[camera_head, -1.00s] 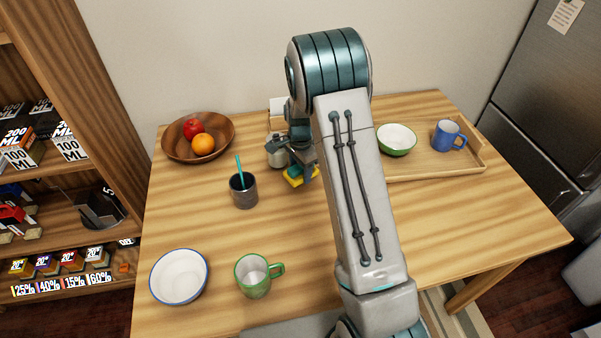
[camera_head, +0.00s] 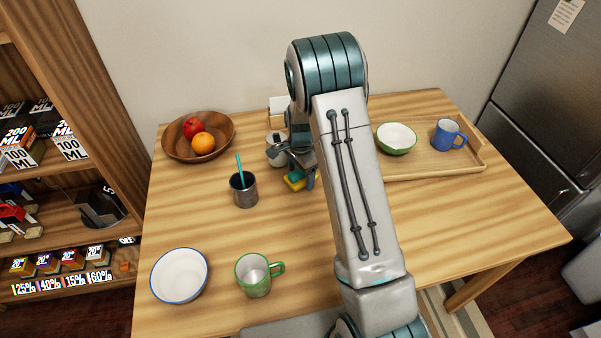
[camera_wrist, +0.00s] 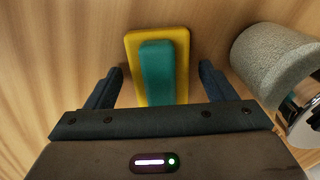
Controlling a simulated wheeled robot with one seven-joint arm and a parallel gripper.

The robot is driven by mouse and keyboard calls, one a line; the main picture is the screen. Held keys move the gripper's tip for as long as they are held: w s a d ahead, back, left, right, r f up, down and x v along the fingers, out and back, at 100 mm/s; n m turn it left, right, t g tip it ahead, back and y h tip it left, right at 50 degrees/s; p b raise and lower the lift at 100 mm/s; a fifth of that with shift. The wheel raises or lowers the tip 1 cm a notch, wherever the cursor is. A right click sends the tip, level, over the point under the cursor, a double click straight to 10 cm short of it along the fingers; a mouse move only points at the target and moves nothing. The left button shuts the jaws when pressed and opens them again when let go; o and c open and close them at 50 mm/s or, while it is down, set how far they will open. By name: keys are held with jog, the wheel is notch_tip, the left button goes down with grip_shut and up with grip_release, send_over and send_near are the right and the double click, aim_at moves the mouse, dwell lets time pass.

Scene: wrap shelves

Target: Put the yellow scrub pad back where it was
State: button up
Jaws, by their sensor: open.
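The yellow scrub pad (camera_wrist: 135,51) lies on the table with a teal block-shaped part (camera_wrist: 158,72) on top of it. In the head view the pad (camera_head: 296,183) is partly hidden by my gripper. My gripper (camera_head: 300,174) is low over the table at the pad. In the wrist view my gripper (camera_wrist: 163,78) is open, with one finger on each side of the pad and a visible gap at both sides. The near end of the pad is hidden by the gripper body.
A pale round container (camera_head: 276,150) stands close by; it also shows in the wrist view (camera_wrist: 268,58). A dark cup (camera_head: 244,190) with a teal stick stands left. A fruit bowl (camera_head: 172,145) is behind it. A tray (camera_head: 430,170) is at right.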

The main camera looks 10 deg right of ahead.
notch_tip(320, 180, up, 12)
jog(key=s+r+n+t, duration=0.2)
jog(key=s+r+n, duration=0.5)
jog(key=s+r, duration=0.55)
jog(key=s+n, duration=0.6)
jog(key=s, duration=1)
jog(key=shift+t+b, duration=0.3)
jog(key=shift+t, duration=0.1)
jog(key=shift+f, duration=0.1)
